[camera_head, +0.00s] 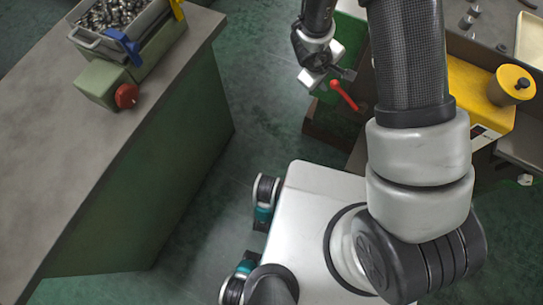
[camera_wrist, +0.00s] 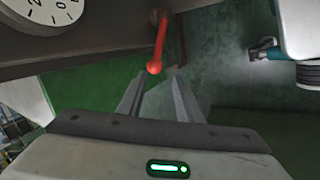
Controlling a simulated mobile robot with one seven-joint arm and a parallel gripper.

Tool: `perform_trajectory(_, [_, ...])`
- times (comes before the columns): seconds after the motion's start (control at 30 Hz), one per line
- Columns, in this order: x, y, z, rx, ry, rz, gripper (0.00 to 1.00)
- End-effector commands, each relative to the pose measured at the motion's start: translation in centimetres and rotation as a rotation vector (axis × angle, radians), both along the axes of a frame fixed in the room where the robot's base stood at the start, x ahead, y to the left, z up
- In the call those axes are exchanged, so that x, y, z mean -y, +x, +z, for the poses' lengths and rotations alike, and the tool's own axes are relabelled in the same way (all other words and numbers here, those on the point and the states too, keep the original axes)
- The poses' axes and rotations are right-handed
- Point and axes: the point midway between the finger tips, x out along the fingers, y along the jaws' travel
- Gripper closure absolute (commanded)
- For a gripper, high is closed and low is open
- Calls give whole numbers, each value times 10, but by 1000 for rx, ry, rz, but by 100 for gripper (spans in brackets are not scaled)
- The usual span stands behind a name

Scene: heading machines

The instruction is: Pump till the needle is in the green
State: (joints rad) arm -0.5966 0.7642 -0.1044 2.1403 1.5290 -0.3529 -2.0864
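A red lever with a ball end (camera_wrist: 157,48) hangs from a dark edge in the upper middle of the wrist view. The same red lever (camera_head: 343,95) shows in the head view, just below my gripper (camera_head: 343,74). In the wrist view my gripper (camera_wrist: 158,82) is open, with its two fingers apart and nothing between them. The lever's ball end is just beyond the fingertips, in line with the gap. A white round dial (camera_wrist: 46,14) with black figures is cut off at the top left of the wrist view. No needle or green zone shows on the visible part.
A grey-topped bench (camera_head: 60,140) at left holds a bin of metal parts (camera_head: 112,20) and a green box with a red knob (camera_head: 126,96). A yellow machine (camera_head: 478,92) stands at right beyond my arm. Green floor (camera_head: 235,110) is clear between.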

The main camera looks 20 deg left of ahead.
Motion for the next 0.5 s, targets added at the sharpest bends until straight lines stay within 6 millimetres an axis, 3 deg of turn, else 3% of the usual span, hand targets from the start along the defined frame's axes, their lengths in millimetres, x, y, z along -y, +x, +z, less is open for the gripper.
perform_trajectory(0.03, [-3, -4, 15, 1, 2, 2, 68])
perform_trajectory(0.1, [-6, -10, 28, 1, 2, 1, 68])
perform_trajectory(0.2, [-21, -12, 4, -18, 22, 51, 68])
perform_trajectory(0.5, [-65, -25, -35, -90, 89, 199, 68])
